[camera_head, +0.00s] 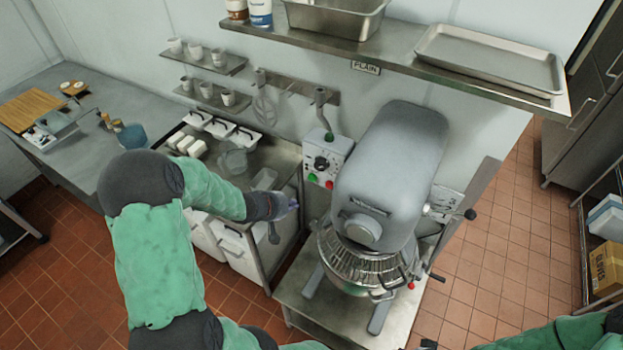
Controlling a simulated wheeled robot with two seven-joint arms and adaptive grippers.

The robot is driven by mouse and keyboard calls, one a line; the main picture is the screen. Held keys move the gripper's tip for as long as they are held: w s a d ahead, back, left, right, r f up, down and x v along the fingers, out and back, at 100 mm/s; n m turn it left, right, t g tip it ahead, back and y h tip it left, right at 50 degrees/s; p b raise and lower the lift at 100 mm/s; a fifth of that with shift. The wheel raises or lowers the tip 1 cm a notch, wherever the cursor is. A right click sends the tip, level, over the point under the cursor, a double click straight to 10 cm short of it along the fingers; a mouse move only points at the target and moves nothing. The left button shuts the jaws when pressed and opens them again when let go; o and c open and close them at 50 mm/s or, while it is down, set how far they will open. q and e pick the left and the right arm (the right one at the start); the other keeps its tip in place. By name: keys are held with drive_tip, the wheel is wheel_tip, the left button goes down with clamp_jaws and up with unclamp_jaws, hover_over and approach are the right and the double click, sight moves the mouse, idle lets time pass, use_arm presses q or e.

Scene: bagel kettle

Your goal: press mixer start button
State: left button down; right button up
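The mixer (390,165) is a large grey machine with a wire bowl guard, standing on a steel table. Its control box (328,162) is on the left side of the head. A green button (311,177) and a red button (329,185) sit low on the box, below a black dial (321,163). My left gripper (290,205) is left of and below the buttons in the picture, apart from them. It looks empty, but its fingers are too small and dark to tell if they are open. My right gripper does not show clearly; only green arm sleeve shows at the bottom right.
A steel shelf (410,50) with a pan and tray (490,58) hangs above the mixer. A steel counter (275,160) with white containers stands left of it. Tiled floor is open on the right.

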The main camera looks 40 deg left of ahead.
sight(312, 178)
use_arm(q)
drive_tip(key=w+p, duration=0.1)
drive_tip(key=w, duration=0.7)
drive_tip(key=shift+w+a, duration=0.2)
drive_tip(key=shift+a, duration=0.25)
drive_tip(key=shift+w, duration=0.15)
idle(1.0)
drive_tip(key=shift+w, duration=0.3)
